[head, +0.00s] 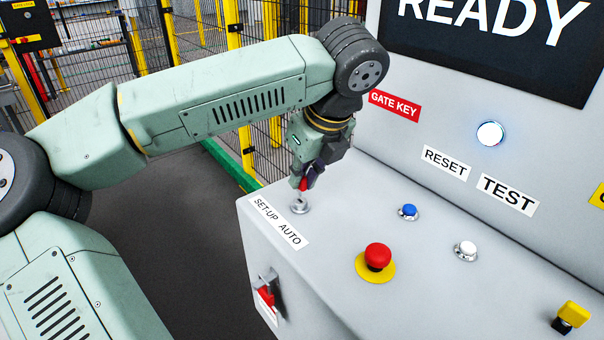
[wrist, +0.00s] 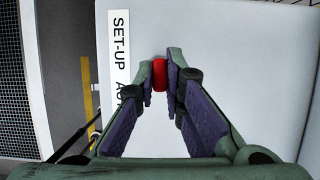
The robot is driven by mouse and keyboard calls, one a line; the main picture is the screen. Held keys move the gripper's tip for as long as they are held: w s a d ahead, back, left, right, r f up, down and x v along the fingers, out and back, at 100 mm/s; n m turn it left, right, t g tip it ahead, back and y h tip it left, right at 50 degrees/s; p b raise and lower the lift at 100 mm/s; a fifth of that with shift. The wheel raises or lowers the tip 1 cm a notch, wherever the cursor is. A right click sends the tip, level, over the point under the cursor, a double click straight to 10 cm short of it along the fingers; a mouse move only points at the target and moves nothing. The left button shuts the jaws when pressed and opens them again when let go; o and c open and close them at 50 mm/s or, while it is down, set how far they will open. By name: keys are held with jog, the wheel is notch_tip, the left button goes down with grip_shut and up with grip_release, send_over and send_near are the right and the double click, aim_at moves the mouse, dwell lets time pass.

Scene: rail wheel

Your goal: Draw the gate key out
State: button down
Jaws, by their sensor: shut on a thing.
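My gripper (head: 306,182) is over the left end of the console top. Its fingers are shut on a small red key head (head: 303,185), which also shows between the fingertips in the wrist view (wrist: 159,74). A thin silver shaft runs from the red head down toward the round metal lock (head: 300,206) beside the SET-UP / AUTO label (head: 278,221). The shaft appears to meet the lock, but I cannot tell how deep it sits. In the wrist view the lock is hidden. A red GATE KEY label (head: 395,105) is on the upright panel behind.
The console top (head: 335,245) carries a blue button (head: 408,211), a white button (head: 466,250), a red mushroom button (head: 377,257) and a yellow-and-black switch (head: 571,317). A red-and-grey fitting (head: 267,297) is on its front face. Yellow-post mesh fencing (head: 236,80) stands behind.

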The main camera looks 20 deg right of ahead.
jog(key=shift+r+p, duration=0.7)
jog(key=shift+r, duration=1.3)
